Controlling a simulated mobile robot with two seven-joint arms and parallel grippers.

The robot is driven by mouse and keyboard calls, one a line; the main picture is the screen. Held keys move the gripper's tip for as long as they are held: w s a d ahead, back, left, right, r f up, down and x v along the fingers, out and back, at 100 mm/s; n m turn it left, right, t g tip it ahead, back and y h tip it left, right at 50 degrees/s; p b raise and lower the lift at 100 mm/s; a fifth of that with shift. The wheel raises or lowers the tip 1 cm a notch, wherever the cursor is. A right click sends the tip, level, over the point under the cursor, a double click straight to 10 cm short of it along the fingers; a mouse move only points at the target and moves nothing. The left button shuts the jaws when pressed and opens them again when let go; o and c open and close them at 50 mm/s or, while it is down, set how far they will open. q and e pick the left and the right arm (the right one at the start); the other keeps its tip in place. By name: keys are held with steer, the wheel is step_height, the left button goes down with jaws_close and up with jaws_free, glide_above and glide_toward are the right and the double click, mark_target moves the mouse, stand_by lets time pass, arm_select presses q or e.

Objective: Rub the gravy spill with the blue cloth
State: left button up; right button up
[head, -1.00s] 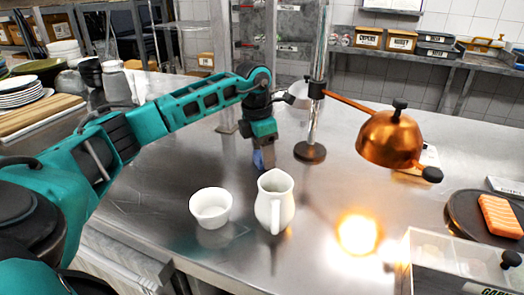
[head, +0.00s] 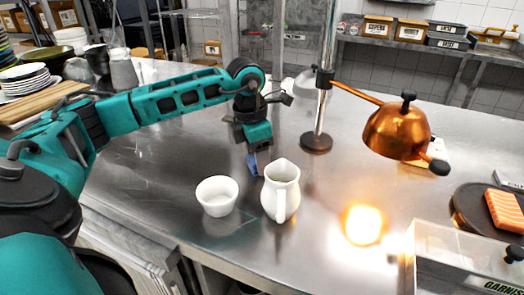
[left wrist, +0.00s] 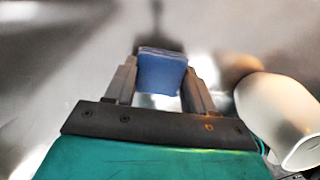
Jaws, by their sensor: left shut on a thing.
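My left gripper (head: 251,153) is shut on the blue cloth (head: 252,165), a folded pad pointing down at the steel table behind the white bowl and pitcher. The cloth (left wrist: 162,72) also shows between both fingers in the left wrist view. I cannot tell whether it touches the table. No gravy spill is clear in the head view; the arm or pitcher may hide it. A blurred brownish patch (left wrist: 230,68) lies right of the cloth in the wrist view; I cannot tell if it is gravy or a reflection. My right gripper is out of view.
A white pitcher (head: 281,190) stands close in front and right of the cloth, and a white bowl (head: 217,197) in front and left. A lamp stand (head: 316,143) with a copper shade (head: 396,132) is at right.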

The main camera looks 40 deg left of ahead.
mark_target(251, 180)
arm_select(q)
steer(key=shift+s+d+b, duration=0.1)
steer(key=shift+s+d, duration=0.15)
steer(key=shift+s, duration=0.5)
steer(key=shift+s+d+b, duration=0.1)
steer(key=shift+s+d, duration=0.15)
steer(key=shift+s, duration=0.5)
steer(key=shift+s+d+b, duration=0.1)
steer(key=shift+s+d, duration=0.15)
steer(key=shift+s, duration=0.5)
steer(key=shift+r, duration=0.1)
steer(key=shift+r+p, duration=2.15)
steer(key=shift+r, duration=0.8)
step_height(251, 180, up, 3)
steer(key=shift+p, duration=1.05)
